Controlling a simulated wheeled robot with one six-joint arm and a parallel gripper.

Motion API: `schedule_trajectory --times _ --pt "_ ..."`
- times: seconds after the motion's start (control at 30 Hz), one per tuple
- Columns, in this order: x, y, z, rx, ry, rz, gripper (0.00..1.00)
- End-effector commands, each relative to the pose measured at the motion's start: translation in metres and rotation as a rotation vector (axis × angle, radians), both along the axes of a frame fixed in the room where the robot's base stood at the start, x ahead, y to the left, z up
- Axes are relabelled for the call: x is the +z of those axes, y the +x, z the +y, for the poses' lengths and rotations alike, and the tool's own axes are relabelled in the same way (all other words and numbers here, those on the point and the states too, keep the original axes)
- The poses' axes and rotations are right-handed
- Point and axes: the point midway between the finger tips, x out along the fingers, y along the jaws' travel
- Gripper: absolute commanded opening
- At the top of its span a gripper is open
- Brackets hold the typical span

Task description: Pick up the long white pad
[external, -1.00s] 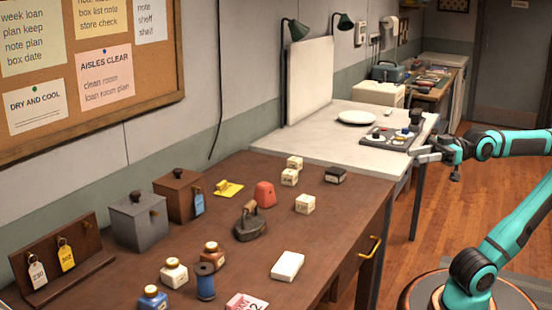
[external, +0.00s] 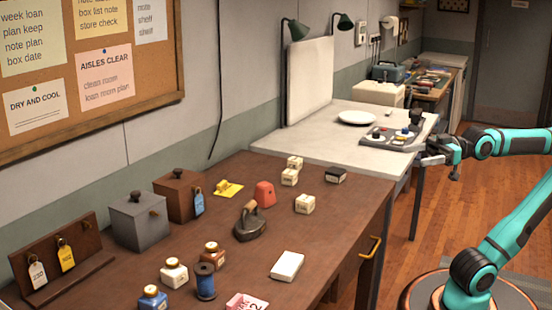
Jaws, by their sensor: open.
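The long white pad (external: 287,265) lies flat near the front right edge of the brown table, with clear tabletop around it. My gripper (external: 426,161) is up and to the right of the pad, well away from it, at the right edge of the white table. It is open, with nothing seen between its fingers. The fingers are small in this view and show against the table edge and a grey tray.
On the brown table (external: 335,237) are a black iron (external: 250,221), a blue spool (external: 205,282), small white blocks (external: 305,204) and a pink card (external: 247,302). The grey tray (external: 391,140) and a white plate (external: 357,118) stand on the white table (external: 290,145).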

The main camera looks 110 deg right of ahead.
Motion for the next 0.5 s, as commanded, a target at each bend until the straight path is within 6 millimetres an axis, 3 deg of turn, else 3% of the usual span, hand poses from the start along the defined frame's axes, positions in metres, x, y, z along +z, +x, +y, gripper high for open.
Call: schedule_trajectory --times 0.5 --pt "0.006 0.112 -0.006 0.064 -0.190 0.373 0.76"
